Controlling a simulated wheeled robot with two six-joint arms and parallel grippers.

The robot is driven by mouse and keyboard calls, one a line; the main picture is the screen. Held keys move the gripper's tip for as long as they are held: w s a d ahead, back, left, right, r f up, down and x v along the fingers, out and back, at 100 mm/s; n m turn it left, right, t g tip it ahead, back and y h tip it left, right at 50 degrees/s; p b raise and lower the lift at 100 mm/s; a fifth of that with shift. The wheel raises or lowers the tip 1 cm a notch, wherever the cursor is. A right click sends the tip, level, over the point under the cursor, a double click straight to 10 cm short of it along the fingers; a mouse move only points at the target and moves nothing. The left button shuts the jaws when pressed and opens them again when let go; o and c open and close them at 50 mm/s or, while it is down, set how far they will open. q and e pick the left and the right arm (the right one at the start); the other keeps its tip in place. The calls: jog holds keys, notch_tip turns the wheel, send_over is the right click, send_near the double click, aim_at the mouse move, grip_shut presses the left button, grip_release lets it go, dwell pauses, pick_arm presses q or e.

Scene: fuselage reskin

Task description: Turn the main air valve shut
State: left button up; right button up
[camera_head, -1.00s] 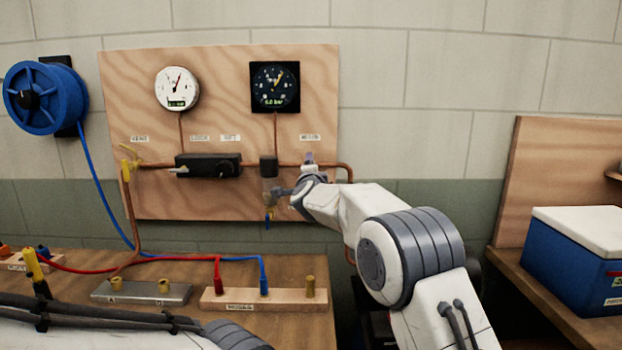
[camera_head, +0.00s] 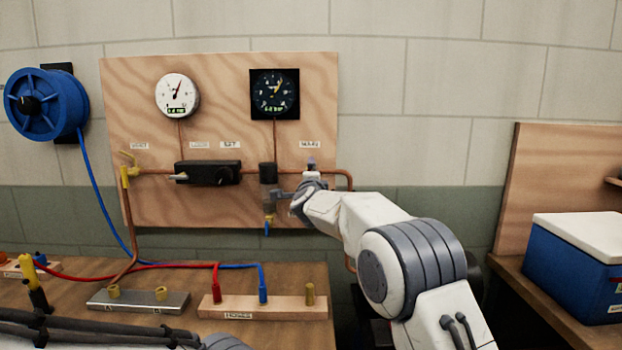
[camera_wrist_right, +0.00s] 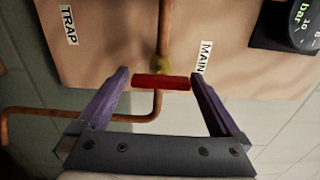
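The main air valve's red handle (camera_wrist_right: 160,82) shows in the right wrist view beside the "MAIN" label (camera_wrist_right: 203,58). It lies crosswise in the picture over the copper pipe, with a brass body (camera_wrist_right: 163,64) behind it. My right gripper (camera_wrist_right: 158,80) is open. Its two purple fingers stand on either side of the handle, with a visible gap at each end. In the head view my right gripper (camera_head: 311,163) is at the pipe below the right-hand label, and the handle is hidden there. My left gripper is out of view; only part of that arm shows at the bottom left.
The wooden board (camera_head: 130,90) carries a white gauge (camera_head: 177,95), a dark gauge (camera_head: 274,93), a black regulator (camera_head: 207,172) and a yellow-handled valve (camera_head: 126,172). Red and blue hoses cross the bench (camera_head: 75,285) below. A blue cooler (camera_head: 575,258) stands at right.

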jog(key=shift+s+a, duration=0.1)
jog(key=shift+s, duration=0.2)
jog(key=s+b, duration=0.4)
jog(key=s, duration=0.6)
